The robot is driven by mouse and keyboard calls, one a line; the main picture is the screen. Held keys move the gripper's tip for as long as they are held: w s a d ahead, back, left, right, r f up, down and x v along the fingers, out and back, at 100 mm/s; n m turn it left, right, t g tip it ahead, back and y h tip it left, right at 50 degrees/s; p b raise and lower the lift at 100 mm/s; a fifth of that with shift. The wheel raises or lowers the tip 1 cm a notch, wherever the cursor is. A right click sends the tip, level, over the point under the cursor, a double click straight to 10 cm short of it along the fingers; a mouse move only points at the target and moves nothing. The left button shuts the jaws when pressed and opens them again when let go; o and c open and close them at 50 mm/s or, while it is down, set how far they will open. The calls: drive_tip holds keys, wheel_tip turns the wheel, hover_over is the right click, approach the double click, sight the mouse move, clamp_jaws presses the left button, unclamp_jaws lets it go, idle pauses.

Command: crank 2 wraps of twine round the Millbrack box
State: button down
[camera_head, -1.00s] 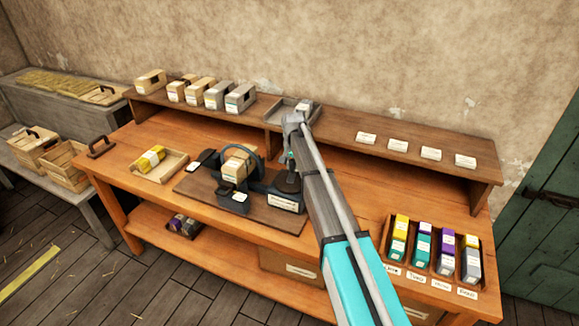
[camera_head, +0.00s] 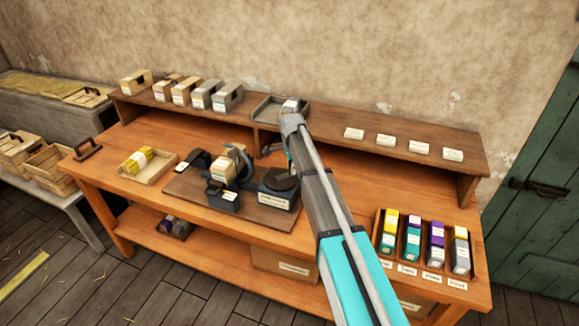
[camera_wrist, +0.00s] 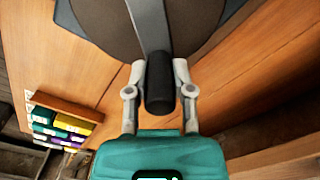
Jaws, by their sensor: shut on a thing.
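A tan box (camera_head: 227,166) with a white label sits in the dark wrapping machine (camera_head: 223,199) on a brown board; its lettering is too small to read. A dark curved ring part (camera_head: 247,167) stands at its right side. At the machine's right is a dark round disc (camera_head: 281,180). In the wrist view a grey crank bar (camera_wrist: 151,25) crosses the disc (camera_wrist: 98,22) and ends in a black handle (camera_wrist: 160,84). My gripper (camera_wrist: 160,90) is shut on this handle, one finger on each side. In the head view my arm hides the gripper. I cannot make out twine on the box.
A tray with a yellow-banded box (camera_head: 140,161) stands left of the machine. Several boxes (camera_head: 203,95) and a grey tray (camera_head: 268,108) are on the raised shelf. A rack of coloured blocks (camera_head: 424,246) is at the front right. Bare bench lies behind my arm.

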drive_tip(key=shift+s+d+m, duration=0.1)
drive_tip(key=shift+s+m, duration=0.3)
drive_tip(key=shift+m, duration=0.5)
drive_tip(key=shift+s+d+m, duration=0.1)
drive_tip(key=shift+s+m, duration=0.25)
drive_tip(key=shift+m, duration=0.55)
drive_tip(key=shift+c, duration=2.4)
unclamp_jaws()
drive_tip(key=shift+w+n, duration=0.2)
drive_tip(key=shift+n, duration=0.1)
